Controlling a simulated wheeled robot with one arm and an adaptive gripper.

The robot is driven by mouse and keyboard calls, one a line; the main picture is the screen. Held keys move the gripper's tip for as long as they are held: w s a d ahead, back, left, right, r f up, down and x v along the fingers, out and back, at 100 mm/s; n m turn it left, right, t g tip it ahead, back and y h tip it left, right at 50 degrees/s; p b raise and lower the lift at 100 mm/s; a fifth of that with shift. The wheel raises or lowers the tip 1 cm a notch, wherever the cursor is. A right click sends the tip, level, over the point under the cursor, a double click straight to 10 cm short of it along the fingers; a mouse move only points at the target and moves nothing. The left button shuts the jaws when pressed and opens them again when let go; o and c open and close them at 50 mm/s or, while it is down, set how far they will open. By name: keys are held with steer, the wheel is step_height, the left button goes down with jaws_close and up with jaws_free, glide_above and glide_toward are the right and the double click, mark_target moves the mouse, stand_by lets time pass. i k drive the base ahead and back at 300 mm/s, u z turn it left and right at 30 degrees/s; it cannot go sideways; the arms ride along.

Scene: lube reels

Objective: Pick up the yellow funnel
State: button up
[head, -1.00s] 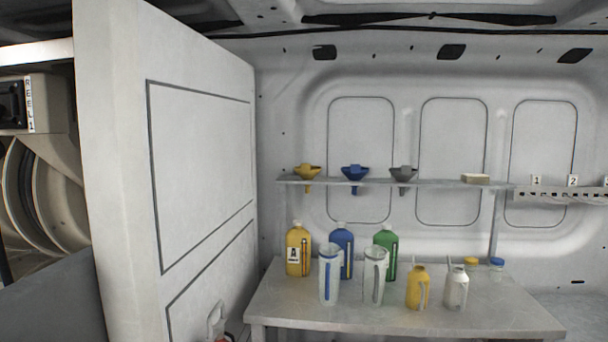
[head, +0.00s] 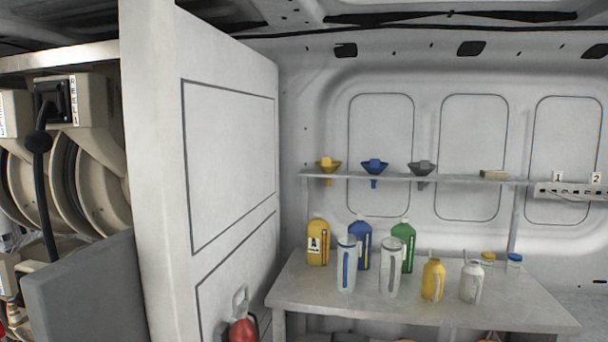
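The yellow funnel (head: 328,166) sits at the left end of the narrow wall shelf (head: 454,180), with its spout pointing down below the shelf. A blue funnel (head: 375,167) and a grey funnel (head: 422,169) sit to its right in the same row. My gripper is not in view, so its state and its place relative to the funnel are not shown.
Below the shelf, a table (head: 420,313) holds several bottles and jugs, among them a yellow bottle (head: 317,243) and a clear measuring jug (head: 346,268). A white partition (head: 228,170) stands left of the table, with a red extinguisher (head: 243,332) low beside it. Hose reels (head: 95,180) are at far left.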

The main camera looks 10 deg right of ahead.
mark_target(328, 165)
steer(key=u, duration=0.4)
steer(key=k, duration=0.5)
steer(key=z, duration=0.4)
steer(key=i, duration=0.75)
steer(key=z, duration=1)
steer(key=i, duration=0.8)
steer(key=u, duration=0.45)
steer(key=i, duration=0.95)
steer(key=u, duration=0.85)
